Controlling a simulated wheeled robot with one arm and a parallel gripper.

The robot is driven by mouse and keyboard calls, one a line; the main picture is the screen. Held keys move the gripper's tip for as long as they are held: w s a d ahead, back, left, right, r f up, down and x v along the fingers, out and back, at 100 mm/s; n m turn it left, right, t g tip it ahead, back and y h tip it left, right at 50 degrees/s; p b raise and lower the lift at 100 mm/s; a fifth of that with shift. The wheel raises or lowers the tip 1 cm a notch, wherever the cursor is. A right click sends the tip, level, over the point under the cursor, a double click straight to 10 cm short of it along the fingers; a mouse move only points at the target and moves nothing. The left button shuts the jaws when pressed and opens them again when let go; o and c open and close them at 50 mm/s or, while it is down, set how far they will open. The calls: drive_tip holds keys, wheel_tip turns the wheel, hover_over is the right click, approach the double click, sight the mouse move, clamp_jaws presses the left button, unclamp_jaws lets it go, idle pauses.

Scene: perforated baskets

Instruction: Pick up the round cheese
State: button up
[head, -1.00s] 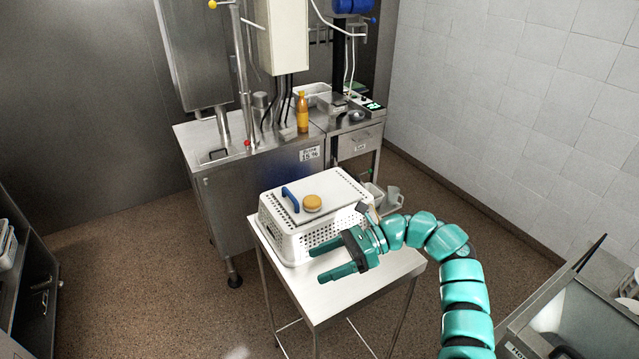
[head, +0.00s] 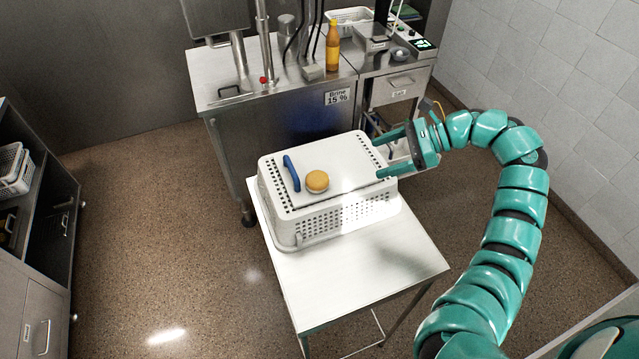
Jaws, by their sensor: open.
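The round cheese (head: 317,181) is a small yellow-orange disc.
The basket stands on a small white table (head: 350,275), whose front part is bare. Behind it is a steel brine cabinet (head: 280,130) with an orange bottle (head: 333,47) on top. An open shelf unit (head: 50,210) stands at the left. Floor is free between them.

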sight(322, 178)
drive_tip(key=shift+f+b+x, duration=0.25)
drive_tip(key=shift+b+x, duration=1.85)
drive_tip(key=shift+b, duration=2.1)
drive_tip(key=shift+b+x, duration=0.6)
drive_tip(key=shift+x, duration=0.5)
drive_tip(key=p+x, duration=0.2)
drive_tip(key=x, duration=0.1)
drive_tip(key=shift+s+a+r, duration=0.1)
drive_tip(key=shift+a+r, duration=0.1)
drive_tip(key=shift+r, duration=0.05)
drive_tip(key=shift+a+f+p, duration=0.35)
drive_tip(key=shift+a+p, duration=0.1)
drive_tip(key=shift+a, duration=0.15)
drive_tip(key=p+x, duration=0.4)
drive_tip(key=shift+a+f, duration=0.2)
drive_tip(key=shift+a, duration=0.05)
drive_tip(key=shift+a+f, duration=0.2)
drive_tip(key=shift+f, duration=0.1)
drive_tip(key=c, duration=1.1)
drive_tip(key=shift+r, duration=0.15)
